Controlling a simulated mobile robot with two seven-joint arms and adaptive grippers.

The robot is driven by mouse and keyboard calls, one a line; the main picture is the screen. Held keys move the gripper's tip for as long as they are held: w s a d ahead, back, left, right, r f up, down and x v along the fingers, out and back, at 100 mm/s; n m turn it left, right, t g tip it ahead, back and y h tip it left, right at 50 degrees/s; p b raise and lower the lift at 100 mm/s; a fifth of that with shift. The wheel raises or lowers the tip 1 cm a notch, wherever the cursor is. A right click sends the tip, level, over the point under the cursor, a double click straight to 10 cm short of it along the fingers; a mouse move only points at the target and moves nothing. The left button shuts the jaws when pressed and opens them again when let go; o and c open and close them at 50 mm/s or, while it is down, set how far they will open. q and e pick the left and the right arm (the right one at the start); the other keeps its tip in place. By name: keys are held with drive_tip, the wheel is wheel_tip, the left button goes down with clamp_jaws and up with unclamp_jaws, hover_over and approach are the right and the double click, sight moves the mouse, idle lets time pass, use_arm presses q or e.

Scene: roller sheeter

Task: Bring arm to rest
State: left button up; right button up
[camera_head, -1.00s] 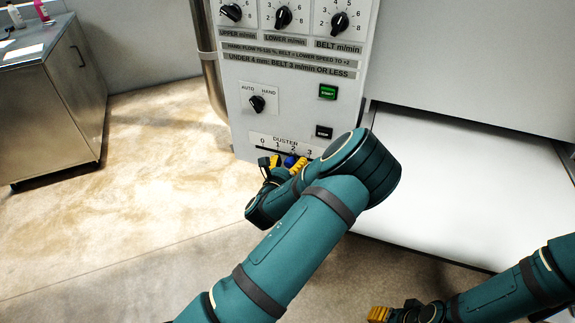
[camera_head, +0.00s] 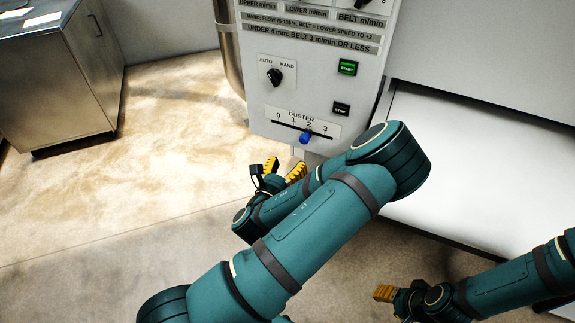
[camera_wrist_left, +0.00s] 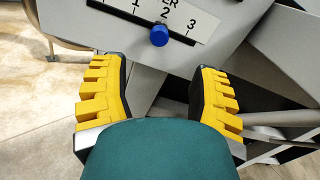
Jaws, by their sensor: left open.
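My left gripper (camera_head: 284,170) is in the middle of the head view, below and to the left of the duster slider. Its yellow fingers are apart and nothing is between them. In the left wrist view the open fingers (camera_wrist_left: 160,100) point towards the panel's lower edge. The blue duster knob (camera_head: 305,137) sits at about 2 on its scale, and the fingers are clear of it. The knob also shows in the left wrist view (camera_wrist_left: 159,36). My right gripper (camera_head: 386,293) is low at the right; only its yellow finger side shows, and its opening cannot be made out.
The control panel (camera_head: 318,70) with an AUTO/HAND switch (camera_head: 274,76), a green start button (camera_head: 348,67) and a black stop button (camera_head: 341,108) stands ahead. A white surface (camera_head: 470,165) lies to its right. A steel cabinet (camera_head: 60,80) stands at the left, with clear floor (camera_head: 170,140) between.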

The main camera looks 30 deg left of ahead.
idle(0.3)
use_arm(q)
drive_tip(key=s+d+f+n+g+y, duration=0.1)
drive_tip(key=s+f+n+g, duration=0.25)
drive_tip(key=f+n, duration=0.5)
drive_tip(key=s+f+n+g+y, duration=0.1)
drive_tip(key=s+f+n+g, duration=0.3)
drive_tip(key=f+n, duration=0.5)
drive_tip(key=s+d+n+g+h, duration=0.3)
drive_tip(key=d+n+g, duration=0.1)
drive_tip(key=d+n, duration=0.4)
drive_tip(key=s+d+n+g+h, duration=0.3)
drive_tip(key=d+n+g+h, duration=0.1)
drive_tip(key=d+n, duration=0.3)
drive_tip(key=shift+s+d+r+n+g, duration=0.25)
drive_tip(key=shift+d+n+g, duration=0.1)
drive_tip(key=shift+n, duration=0.5)
